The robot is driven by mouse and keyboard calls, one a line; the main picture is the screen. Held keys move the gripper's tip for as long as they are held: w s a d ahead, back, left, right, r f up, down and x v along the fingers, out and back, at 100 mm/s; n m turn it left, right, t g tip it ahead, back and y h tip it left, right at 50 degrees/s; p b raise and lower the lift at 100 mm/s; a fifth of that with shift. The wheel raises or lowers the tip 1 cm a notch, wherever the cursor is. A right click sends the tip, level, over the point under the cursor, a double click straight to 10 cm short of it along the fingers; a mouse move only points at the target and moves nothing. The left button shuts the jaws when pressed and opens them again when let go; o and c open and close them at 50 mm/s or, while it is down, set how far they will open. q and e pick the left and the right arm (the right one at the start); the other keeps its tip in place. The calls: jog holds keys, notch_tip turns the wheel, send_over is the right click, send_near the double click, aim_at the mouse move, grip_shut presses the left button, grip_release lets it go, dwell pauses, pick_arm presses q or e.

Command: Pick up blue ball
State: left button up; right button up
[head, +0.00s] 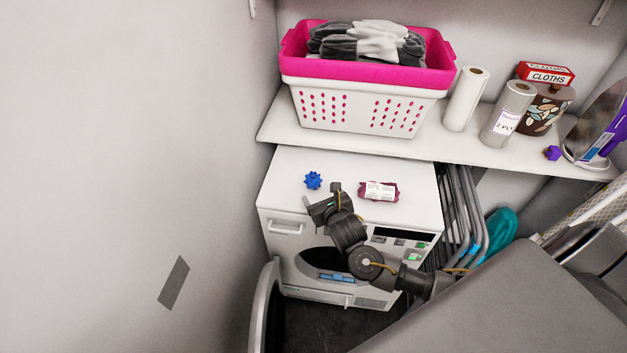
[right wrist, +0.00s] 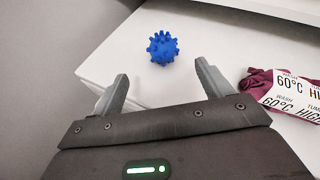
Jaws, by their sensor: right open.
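The blue ball (head: 313,180) is small and knobbly and sits on the white top of the dryer (head: 287,171), towards its left side. In the right wrist view the ball (right wrist: 162,47) lies beyond my fingertips, roughly midway between them. My right gripper (head: 318,205) is just in front of the ball in the head view, at the dryer's front edge. In the right wrist view its two fingers (right wrist: 163,80) are spread apart with nothing between them. The ball is apart from both fingers. My left gripper does not show.
A maroon packet with a white label (head: 379,191) lies right of the ball, also visible in the right wrist view (right wrist: 283,92). A shelf (head: 430,140) behind holds a pink-and-white basket (head: 365,97) and paper rolls (head: 466,98). A wall stands close on the left.

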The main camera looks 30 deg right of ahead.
aim_at(315, 183)
jog(key=x, duration=0.5)
jog(key=shift+w+d+f, duration=0.1)
jog(key=shift+w+f, duration=0.05)
jog(key=shift+w, duration=0.15)
jog(key=shift+w+d, duration=0.1)
jog(key=shift+w, duration=0.15)
jog(key=shift+p+x, duration=0.6)
jog(key=shift+x, duration=1.7)
jog(key=shift+s+d, duration=0.1)
jog(key=c, duration=1.1)
